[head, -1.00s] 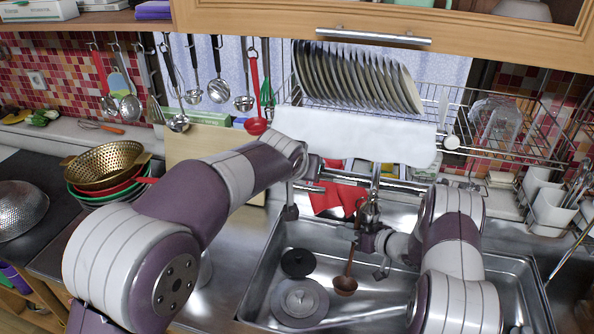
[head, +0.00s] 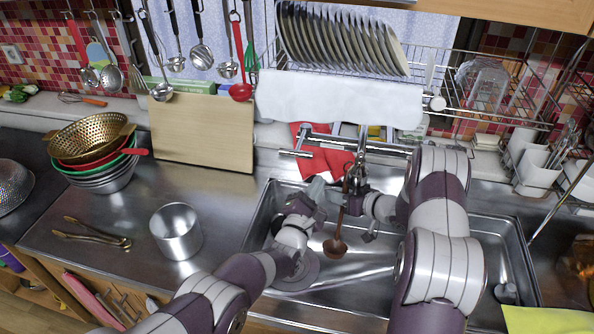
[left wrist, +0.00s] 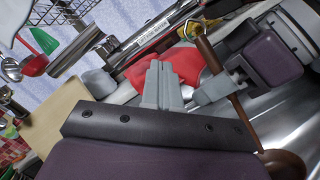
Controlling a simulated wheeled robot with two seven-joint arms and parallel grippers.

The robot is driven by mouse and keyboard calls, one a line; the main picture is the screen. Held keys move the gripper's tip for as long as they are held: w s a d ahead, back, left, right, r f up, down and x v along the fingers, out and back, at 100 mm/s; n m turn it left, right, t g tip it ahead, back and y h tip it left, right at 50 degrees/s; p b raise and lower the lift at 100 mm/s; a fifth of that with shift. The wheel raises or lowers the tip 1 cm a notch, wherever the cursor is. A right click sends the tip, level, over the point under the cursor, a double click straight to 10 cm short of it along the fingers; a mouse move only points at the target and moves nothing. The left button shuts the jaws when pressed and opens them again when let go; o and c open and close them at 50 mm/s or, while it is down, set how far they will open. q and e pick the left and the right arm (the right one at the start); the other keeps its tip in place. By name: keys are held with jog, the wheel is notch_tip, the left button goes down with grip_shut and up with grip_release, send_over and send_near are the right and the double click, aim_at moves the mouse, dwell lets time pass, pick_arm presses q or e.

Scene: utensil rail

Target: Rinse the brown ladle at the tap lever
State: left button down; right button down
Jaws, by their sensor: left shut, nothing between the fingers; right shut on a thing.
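The brown ladle (head: 335,246) hangs bowl-down over the sink, its handle upright. My right gripper (head: 354,199) is shut on the ladle's handle. The left wrist view shows the ladle's bowl (left wrist: 283,164) at the lower right and my right gripper (left wrist: 224,86) at its handle. My left gripper (head: 320,187) is shut and empty, just left of the ladle; its fingers (left wrist: 160,84) stand together in the left wrist view. Chrome tap fittings (head: 330,140) run along the back of the sink. I cannot tell clearly which part is the lever.
A steel sink (head: 262,215) lies below both grippers. Red cloths (head: 325,162) hang behind it. A metal pot (head: 176,232), tongs (head: 90,234) and stacked bowls (head: 100,165) stand on the left counter. A dish rack (head: 450,85) and hanging utensils are above.

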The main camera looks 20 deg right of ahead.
pick_arm(q)
jog(key=s+a+f+n+t, duration=0.1)
jog(key=s+a+n+t, duration=0.45)
jog(key=a+n, duration=0.45)
jog(key=w+d+r+n, duration=0.1)
jog(key=w+d+r, duration=0.4)
jog(key=w, duration=0.2)
jog(key=shift+w+d, duration=0.35)
jog(key=shift+d, duration=0.05)
jog(key=shift+r, duration=0.2)
jog(key=shift+r+g+y, duration=0.25)
jog(key=shift+r+y, duration=0.25)
jog(key=shift+r, duration=0.2)
